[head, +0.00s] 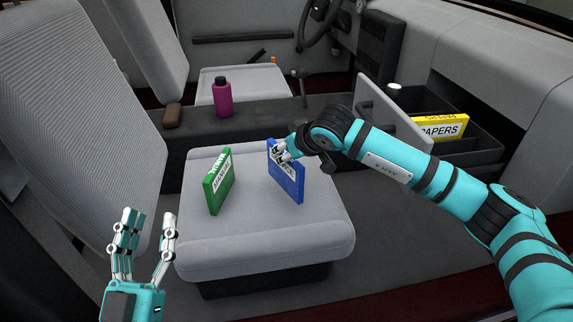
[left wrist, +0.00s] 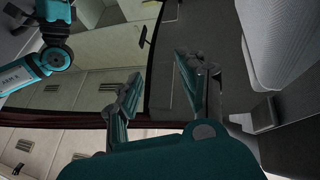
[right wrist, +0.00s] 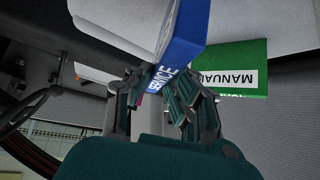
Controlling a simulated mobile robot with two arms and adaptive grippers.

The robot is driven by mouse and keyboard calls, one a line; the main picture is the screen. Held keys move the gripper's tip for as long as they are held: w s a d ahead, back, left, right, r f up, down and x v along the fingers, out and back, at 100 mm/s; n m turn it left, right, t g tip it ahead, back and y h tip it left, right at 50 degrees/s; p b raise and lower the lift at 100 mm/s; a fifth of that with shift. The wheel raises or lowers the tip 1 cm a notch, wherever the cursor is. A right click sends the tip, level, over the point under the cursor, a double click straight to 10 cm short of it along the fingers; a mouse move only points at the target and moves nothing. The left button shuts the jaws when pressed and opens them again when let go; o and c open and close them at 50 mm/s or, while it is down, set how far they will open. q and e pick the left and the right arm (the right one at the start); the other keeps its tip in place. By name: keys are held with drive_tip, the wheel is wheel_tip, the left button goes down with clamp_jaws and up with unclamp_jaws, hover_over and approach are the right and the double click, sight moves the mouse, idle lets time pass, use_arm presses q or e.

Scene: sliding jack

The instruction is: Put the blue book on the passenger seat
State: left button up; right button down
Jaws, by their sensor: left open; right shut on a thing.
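The blue book (head: 287,178) stands upright on the right part of the near grey seat cushion (head: 215,259). My right gripper (head: 284,153) is shut on the top of the blue book. The right wrist view also shows the blue book (right wrist: 188,32) between the fingers (right wrist: 160,95), with part of its white label visible. My left gripper (head: 146,240) is open and empty, left of the cushion's near corner. In the left wrist view its fingers (left wrist: 160,90) are apart with nothing between them. Whether the blue book's lower edge touches the cushion is hard to tell.
A green book (head: 219,181) stands on the same cushion, left of the blue one. A purple bottle (head: 222,98) and a brown item (head: 173,117) sit on the console behind. An open compartment at right holds a yellow papers box (head: 440,127); its lid (head: 391,112) stands up.

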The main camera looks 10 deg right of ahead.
sight(287, 164)
wheel_tip(287, 164, down, 3)
drive_tip(key=shift+f+b, duration=0.1)
drive_tip(key=shift+b, duration=0.3)
use_arm(q)
drive_tip(key=s+r+t, duration=0.2)
drive_tip(key=r, duration=0.1)
drive_tip(key=shift+s+a+r+t+h, duration=0.1)
drive_tip(key=shift+s+r+t+h, duration=0.2)
drive_tip(key=shift+t, duration=0.1)
drive_tip(key=shift+s+h, duration=0.1)
drive_tip(key=shift+h, duration=0.2)
use_arm(e)
drive_tip(key=c, duration=1.2)
unclamp_jaws()
drive_tip(key=shift+f, duration=0.1)
use_arm(q)
drive_tip(key=shift+s+r, duration=0.2)
drive_tip(key=shift+w, duration=0.1)
